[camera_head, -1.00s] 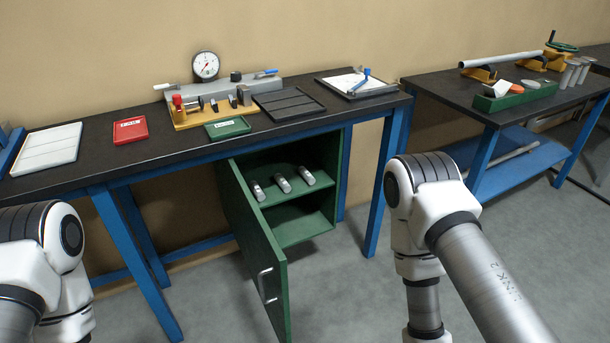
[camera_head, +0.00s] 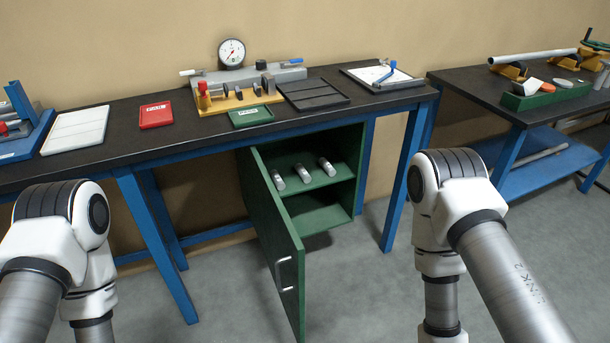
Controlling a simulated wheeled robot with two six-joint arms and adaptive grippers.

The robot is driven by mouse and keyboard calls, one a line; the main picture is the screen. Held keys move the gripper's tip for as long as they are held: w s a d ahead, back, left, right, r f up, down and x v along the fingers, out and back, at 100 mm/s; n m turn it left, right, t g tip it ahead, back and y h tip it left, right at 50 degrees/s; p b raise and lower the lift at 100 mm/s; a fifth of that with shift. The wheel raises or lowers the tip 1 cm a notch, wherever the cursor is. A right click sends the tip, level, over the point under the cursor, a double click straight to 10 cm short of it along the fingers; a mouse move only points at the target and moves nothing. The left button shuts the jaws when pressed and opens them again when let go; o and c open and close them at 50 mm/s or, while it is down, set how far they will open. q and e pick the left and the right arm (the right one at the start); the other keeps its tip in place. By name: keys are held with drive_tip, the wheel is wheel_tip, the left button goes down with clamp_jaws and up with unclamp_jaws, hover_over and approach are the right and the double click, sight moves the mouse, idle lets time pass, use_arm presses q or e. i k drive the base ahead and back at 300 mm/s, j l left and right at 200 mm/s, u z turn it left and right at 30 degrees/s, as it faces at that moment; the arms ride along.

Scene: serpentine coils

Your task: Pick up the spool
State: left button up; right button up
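Three short silver cylinders, which may be spools, lie on the upper shelf of the open green cabinet (camera_head: 318,222) under the bench: a left one (camera_head: 278,180), a middle one (camera_head: 303,173) and a right one (camera_head: 327,167). I cannot tell which is the task's spool. A gold-coloured fixture (camera_head: 238,100) on the bench also holds small metal parts. Only upper links of my two arms show, at the lower left and lower right. Both grippers are out of view.
The cabinet door (camera_head: 272,235) stands open towards me. The black bench top (camera_head: 130,145) carries a red tray (camera_head: 156,114), a small green tray (camera_head: 251,116), a white tray (camera_head: 76,130) and a dial gauge (camera_head: 231,53). A second bench (camera_head: 480,90) stands right. The floor ahead is clear.

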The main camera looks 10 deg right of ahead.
sight(304, 175)
drive_tip(key=i+l+u, duration=0.25)
drive_tip(key=l, duration=0.25)
drive_tip(key=i+l+u, duration=0.25)
drive_tip(key=l, duration=0.3)
drive_tip(key=l+u, duration=0.3)
drive_tip(key=l, duration=0.2)
drive_tip(key=i+l+u, duration=0.1)
drive_tip(key=l+u, duration=0.15)
drive_tip(key=l, duration=0.35)
